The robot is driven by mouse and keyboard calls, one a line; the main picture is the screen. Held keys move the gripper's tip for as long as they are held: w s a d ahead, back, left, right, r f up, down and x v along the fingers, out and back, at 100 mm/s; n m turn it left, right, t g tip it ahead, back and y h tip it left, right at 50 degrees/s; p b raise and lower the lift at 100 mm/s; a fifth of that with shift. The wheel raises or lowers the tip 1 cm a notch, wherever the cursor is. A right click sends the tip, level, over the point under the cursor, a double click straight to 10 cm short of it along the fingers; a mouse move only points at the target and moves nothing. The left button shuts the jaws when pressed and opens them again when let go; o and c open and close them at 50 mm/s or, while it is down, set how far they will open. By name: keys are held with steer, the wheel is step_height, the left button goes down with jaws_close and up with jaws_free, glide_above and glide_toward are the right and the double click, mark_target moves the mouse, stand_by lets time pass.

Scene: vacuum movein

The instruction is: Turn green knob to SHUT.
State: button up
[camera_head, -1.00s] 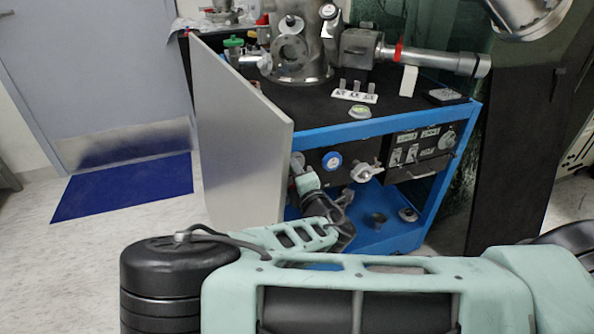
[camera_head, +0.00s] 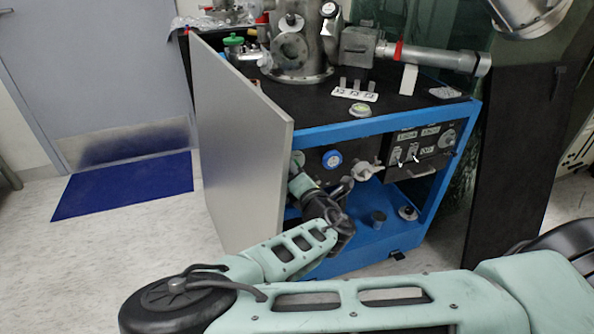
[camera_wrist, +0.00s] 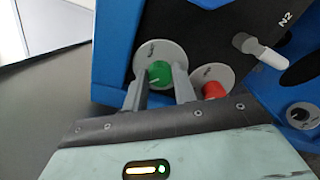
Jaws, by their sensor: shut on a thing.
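The green knob (camera_wrist: 158,73) sits on a round grey dial plate (camera_wrist: 153,54) on a dark panel in the wrist view. A pale pointer line shows on the knob, but the dial's lettering is too small to read. My gripper (camera_wrist: 159,84) is shut on the green knob, with one grey finger on each side of it. In the head view, my forearm reaches into the blue cabinet behind the grey door, and the knob and fingertips are hidden there.
A red knob (camera_wrist: 212,90) stands close right of my right finger. The grey cabinet door (camera_head: 240,150) stands open beside my arm.

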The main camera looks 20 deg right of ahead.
steer(key=shift+a+f, duration=0.1)
steer(key=o, duration=1)
steer(key=s+p, duration=0.3)
steer(key=s, duration=1.4)
steer(key=shift+s, duration=0.25)
